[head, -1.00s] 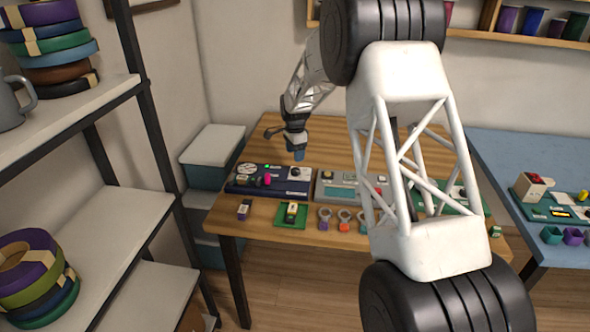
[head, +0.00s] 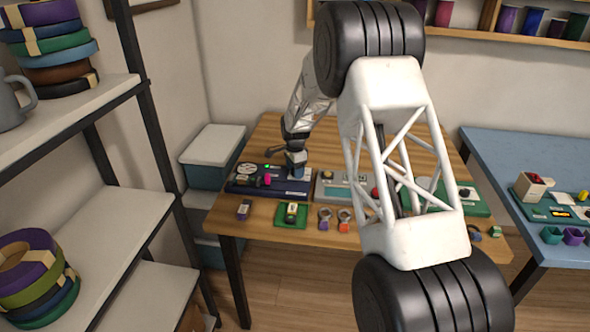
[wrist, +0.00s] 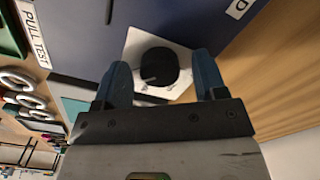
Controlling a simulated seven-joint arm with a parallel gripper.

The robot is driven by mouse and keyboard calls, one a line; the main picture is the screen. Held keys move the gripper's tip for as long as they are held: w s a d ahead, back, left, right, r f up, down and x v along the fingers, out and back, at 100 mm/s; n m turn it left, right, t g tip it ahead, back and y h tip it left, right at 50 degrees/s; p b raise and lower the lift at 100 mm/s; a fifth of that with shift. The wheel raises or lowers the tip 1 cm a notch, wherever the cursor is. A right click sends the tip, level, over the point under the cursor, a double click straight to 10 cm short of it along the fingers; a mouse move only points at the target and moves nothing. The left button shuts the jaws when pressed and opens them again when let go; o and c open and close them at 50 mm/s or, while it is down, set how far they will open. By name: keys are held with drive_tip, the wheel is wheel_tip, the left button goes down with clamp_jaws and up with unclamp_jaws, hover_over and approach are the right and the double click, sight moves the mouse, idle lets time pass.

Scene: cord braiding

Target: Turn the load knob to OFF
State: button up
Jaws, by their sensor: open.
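The load knob (wrist: 159,67) is a round black knob with a pointer mark, on a white plate (wrist: 139,42) on the dark blue panel. In the wrist view it lies between and just beyond the two blue fingertips of my gripper (wrist: 162,80), which are apart with nothing held. In the head view my gripper (head: 296,170) is low over the right end of the dark blue panel (head: 262,190) and hides the knob. Whether the fingers touch the knob I cannot tell. The plate's markings are too small or covered to read.
A "PULL TEST" label (wrist: 33,31) sits on the panel's left in the wrist view. A grey device (head: 330,190) stands right of the panel. A green tray (head: 291,215) and several ring-shaped pieces lie in front. The wooden table (head: 270,140) is clear behind.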

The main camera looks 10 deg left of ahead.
drive_tip(key=c, duration=0.9)
